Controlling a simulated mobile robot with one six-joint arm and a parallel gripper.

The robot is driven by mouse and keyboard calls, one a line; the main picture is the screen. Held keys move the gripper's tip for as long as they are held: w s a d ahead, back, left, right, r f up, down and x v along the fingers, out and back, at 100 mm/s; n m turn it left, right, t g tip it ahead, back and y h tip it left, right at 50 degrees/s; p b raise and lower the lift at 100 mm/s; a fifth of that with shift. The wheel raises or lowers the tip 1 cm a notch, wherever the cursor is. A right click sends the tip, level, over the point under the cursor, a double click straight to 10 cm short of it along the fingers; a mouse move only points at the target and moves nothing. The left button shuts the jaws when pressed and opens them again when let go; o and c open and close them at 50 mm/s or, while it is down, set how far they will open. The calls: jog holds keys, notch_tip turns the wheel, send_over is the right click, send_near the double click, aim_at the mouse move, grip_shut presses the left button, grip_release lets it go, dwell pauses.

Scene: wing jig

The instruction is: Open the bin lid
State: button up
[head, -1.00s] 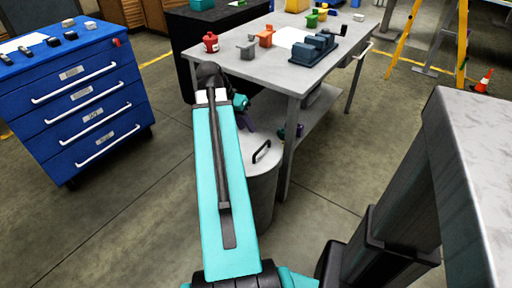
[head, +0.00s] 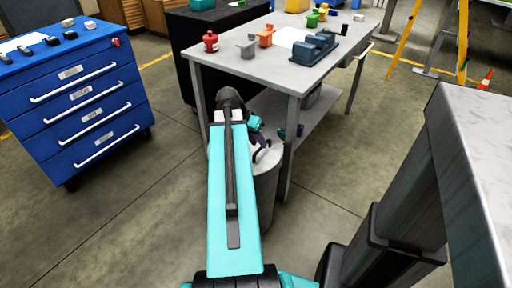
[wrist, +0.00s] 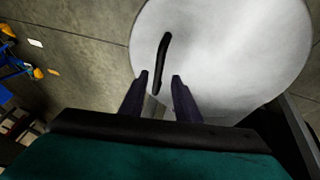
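The bin (head: 266,192) is a grey cylinder beside the workbench, partly hidden by my arm. Its round pale lid (wrist: 235,50) lies on top and fills much of the wrist view. A black bar handle (wrist: 164,52) stands on the lid. My gripper (wrist: 160,76) is open, its two dark fingers apart on either side of the handle's near end in the picture. I cannot tell whether they touch it. In the head view my gripper (head: 262,152) is over the lid and covers most of the handle.
A grey workbench (head: 240,63) with tools and small parts stands just behind the bin, its leg close to the bin's right side. A blue drawer cabinet (head: 80,110) stands at left. The floor between is clear.

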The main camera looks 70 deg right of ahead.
jog(key=shift+s+d+f, duration=0.15)
jog(key=shift+d+f, duration=0.05)
jog(key=shift+f, duration=0.35)
grip_shut()
